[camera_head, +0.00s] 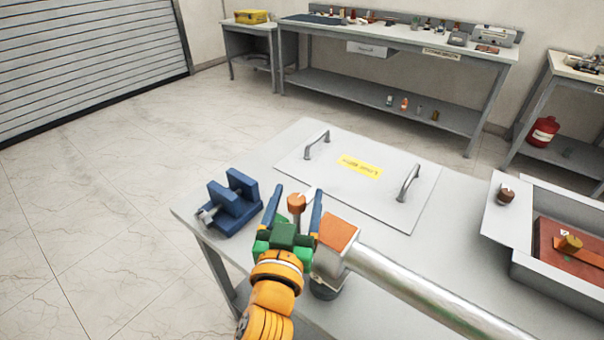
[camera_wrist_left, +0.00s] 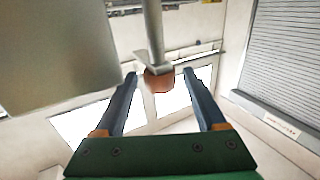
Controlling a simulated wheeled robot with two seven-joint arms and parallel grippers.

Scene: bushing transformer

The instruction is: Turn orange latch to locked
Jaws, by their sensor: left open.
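The orange latch (camera_head: 297,203) looks like a small brown-orange knob with a grey piece at its top. It shows between the two blue fingers of my left gripper (camera_head: 295,198). In the left wrist view the brown-orange knob (camera_wrist_left: 159,80) is at the end of a grey metal piece. My left gripper (camera_wrist_left: 160,78) is open there, with visible gaps between the knob and both fingers. The knob's mounting is partly hidden by my gripper in the head view. My right gripper is not in view.
A grey metal tube with an orange-faced block (camera_head: 338,234) lies right of my gripper. A blue vise (camera_head: 232,203) stands at the table's left edge. A handled cover plate (camera_head: 330,180) lies behind. A grey box (camera_head: 515,262) with a similar brown knob (camera_head: 505,196) stands right.

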